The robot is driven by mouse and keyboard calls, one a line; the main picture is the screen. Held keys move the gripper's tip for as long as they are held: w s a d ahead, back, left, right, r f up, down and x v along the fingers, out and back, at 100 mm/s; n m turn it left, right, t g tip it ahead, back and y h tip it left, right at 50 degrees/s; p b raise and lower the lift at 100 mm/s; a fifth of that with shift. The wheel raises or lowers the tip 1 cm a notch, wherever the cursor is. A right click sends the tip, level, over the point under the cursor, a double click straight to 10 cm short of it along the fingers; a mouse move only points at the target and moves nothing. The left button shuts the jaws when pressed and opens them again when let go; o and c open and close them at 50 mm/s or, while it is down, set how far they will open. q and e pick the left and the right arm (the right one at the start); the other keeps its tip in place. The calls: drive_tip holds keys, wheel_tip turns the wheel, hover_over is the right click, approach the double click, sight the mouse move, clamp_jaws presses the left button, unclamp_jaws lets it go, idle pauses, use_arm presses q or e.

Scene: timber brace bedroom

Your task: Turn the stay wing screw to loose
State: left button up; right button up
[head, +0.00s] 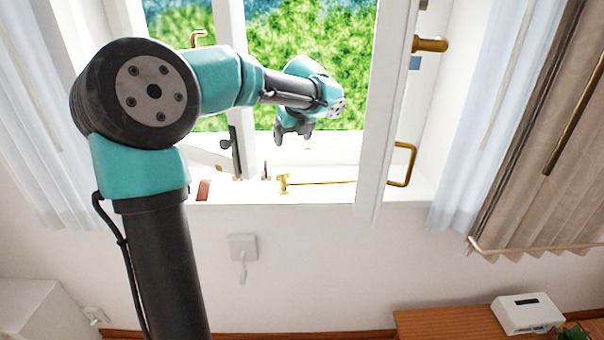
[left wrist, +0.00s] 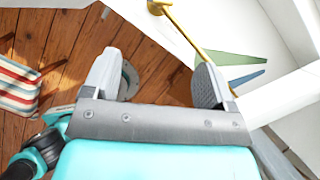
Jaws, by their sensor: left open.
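The brass window stay (head: 325,183) lies along the white sill, with an upright brass fitting (head: 283,184) at its left end. That fitting could be the wing screw, but it is too small to tell how it is turned. In the left wrist view a brass rod (left wrist: 190,38) runs from a brass fitting (left wrist: 158,7) at the top edge down behind the right finger. My left gripper (head: 293,131) is above the sill in the window opening, apart from the stay. Its jaws (left wrist: 155,82) are open with nothing between them. My right gripper is not in view.
The open window sash (head: 385,110) with a brass handle (head: 404,165) stands right of the gripper. A dark latch (head: 235,150) is on the left frame. Curtains (head: 535,140) hang at the right. A wooden cabinet (head: 450,322) carries a white box (head: 527,314).

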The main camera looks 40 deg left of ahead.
sight(284, 174)
use_arm(q)
drive_tip(key=shift+s+a+f, duration=0.1)
drive_tip(key=x, duration=1.7)
drive_tip(key=shift+a+f, duration=0.1)
drive_tip(key=shift+f, duration=0.05)
drive_tip(key=c, duration=0.9)
